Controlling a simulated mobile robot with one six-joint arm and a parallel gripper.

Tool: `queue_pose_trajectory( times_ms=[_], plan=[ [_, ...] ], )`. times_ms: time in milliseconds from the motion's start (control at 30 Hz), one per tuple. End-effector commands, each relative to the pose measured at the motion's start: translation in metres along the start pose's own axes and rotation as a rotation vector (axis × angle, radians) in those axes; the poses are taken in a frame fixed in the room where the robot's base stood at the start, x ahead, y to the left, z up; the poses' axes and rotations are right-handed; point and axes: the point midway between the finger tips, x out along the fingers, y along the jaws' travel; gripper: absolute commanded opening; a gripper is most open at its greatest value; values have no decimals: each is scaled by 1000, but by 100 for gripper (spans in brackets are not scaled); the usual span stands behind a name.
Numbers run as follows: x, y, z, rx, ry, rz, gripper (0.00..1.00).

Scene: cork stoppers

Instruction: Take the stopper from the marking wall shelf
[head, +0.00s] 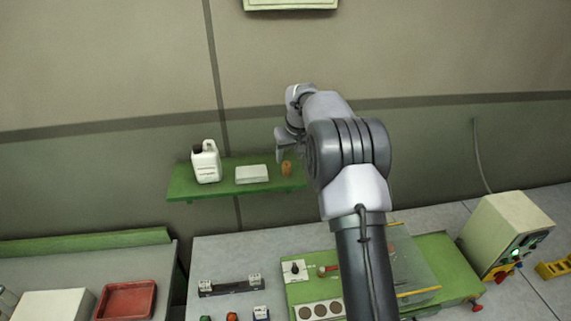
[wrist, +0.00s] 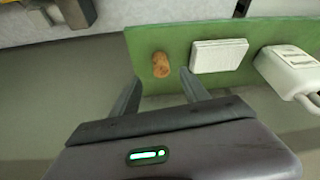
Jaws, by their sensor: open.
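The cork stopper (head: 286,168) stands on the right part of the green wall shelf (head: 185,184) in the head view. In the wrist view the stopper (wrist: 160,65) is on the green shelf (wrist: 141,47), just beyond the fingertips and between their lines. My gripper (wrist: 158,82) is open and empty, with its two fingers apart and pointing at the shelf edge. In the head view my gripper (head: 282,142) is close to the stopper, and the arm hides the right end of the shelf.
A white box (head: 252,174) lies on the shelf beside the stopper, close to one finger in the wrist view. A white jug (head: 206,162) stands further left. Below is a workbench (head: 215,250) with a green board, and a red tray (head: 127,300) on the left bench.

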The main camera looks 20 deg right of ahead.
Motion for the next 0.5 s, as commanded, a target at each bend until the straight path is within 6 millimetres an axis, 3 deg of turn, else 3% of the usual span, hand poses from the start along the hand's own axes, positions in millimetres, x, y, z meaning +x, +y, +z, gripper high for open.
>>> queue_pose_trajectory(
  times_ms=[400,500],
  plan=[
    [65,2,3,0,0,0,53],
    [72,2,4,1,1,0,53]
  ],
)
